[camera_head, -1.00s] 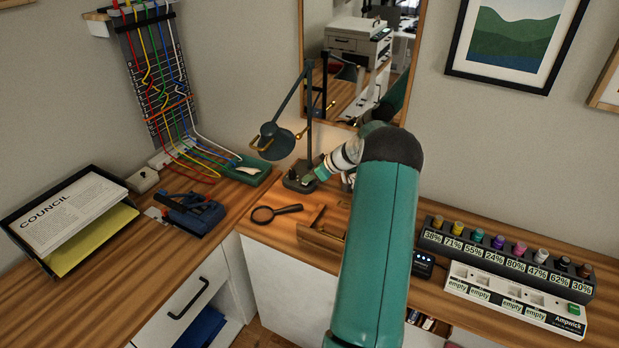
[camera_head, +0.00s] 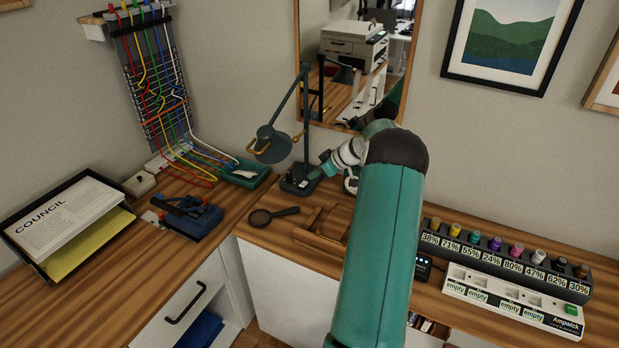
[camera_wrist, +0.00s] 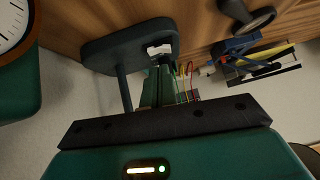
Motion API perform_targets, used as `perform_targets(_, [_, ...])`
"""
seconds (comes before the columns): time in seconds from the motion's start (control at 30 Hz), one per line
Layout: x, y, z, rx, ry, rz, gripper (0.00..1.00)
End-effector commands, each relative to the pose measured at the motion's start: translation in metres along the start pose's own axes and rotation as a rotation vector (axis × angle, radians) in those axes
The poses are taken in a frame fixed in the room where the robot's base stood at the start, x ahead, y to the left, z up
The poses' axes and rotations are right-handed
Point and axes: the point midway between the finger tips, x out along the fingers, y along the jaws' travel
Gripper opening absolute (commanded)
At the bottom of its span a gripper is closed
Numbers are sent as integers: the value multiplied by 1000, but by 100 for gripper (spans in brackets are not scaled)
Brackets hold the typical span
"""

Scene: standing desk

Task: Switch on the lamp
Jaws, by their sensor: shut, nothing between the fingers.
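The dark desk lamp (camera_head: 270,145) stands at the back of the desk with its head bent to the left. No glow shows from it. Its base (camera_head: 291,186) lies flat on the wood and also shows in the wrist view (camera_wrist: 105,48). A small white switch (camera_wrist: 158,49) sits on the base in the wrist view. My gripper (camera_head: 314,175) is shut and empty, with its tips right at the base. In the wrist view the fingertips (camera_wrist: 159,68) are close under the switch and partly overlap it. I cannot tell whether they touch.
A magnifying glass (camera_head: 272,215) and an open wooden box (camera_head: 323,226) lie in front of the lamp. A green tray (camera_head: 247,175) is to its left. A mirror (camera_head: 350,60) stands behind.

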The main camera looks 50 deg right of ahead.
Motion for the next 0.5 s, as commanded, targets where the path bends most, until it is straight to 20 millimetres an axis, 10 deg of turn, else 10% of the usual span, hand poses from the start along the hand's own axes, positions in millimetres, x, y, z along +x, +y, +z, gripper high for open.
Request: perform_targets(0.5, [-99,0,0,0,0,1,0])
